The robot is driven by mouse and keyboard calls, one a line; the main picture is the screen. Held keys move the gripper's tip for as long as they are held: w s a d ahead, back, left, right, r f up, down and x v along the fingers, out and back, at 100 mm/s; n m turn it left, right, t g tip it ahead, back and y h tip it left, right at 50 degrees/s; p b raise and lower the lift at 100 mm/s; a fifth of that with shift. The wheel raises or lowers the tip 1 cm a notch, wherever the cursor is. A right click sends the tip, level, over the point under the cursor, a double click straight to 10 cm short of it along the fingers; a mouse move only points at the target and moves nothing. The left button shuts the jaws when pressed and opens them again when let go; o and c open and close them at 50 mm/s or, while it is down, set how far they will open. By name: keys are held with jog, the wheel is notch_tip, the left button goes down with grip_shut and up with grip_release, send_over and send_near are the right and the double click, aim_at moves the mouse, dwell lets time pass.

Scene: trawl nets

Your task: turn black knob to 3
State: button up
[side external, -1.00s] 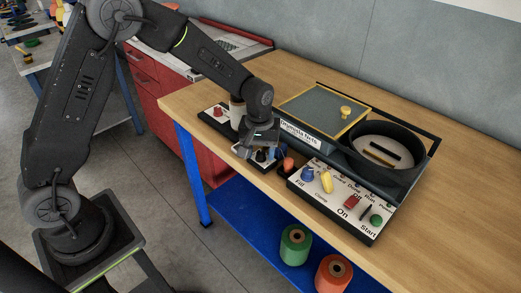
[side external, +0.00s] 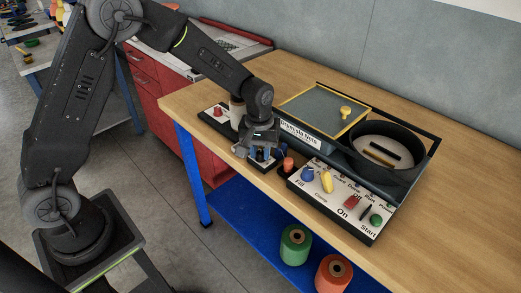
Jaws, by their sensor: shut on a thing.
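The black knob (side external: 261,154) sits on a small panel with a pale top (side external: 241,152) near the front edge of the table, left of the larger control panel. My gripper (side external: 262,149) reaches down over this panel from above and is shut on the black knob. The gripper hides most of the knob and part of the panel, so I cannot read the knob's pointer or any numbers.
Close to the right stand an orange-red knob (side external: 288,164) and a panel (side external: 335,195) with blue, yellow, red and green controls. A panel with a red knob (side external: 218,111) lies behind left. A black round bin (side external: 384,150) and yellow-framed lid (side external: 325,108) stand right.

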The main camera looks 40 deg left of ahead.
aim_at(259, 152)
jog(key=m, duration=0.4)
jog(key=shift+m, duration=2)
jog(key=o, duration=0.9)
jog(key=shift+o, duration=0.2)
notch_tip(259, 152, up, 14)
jog(key=shift+a, duration=0.2)
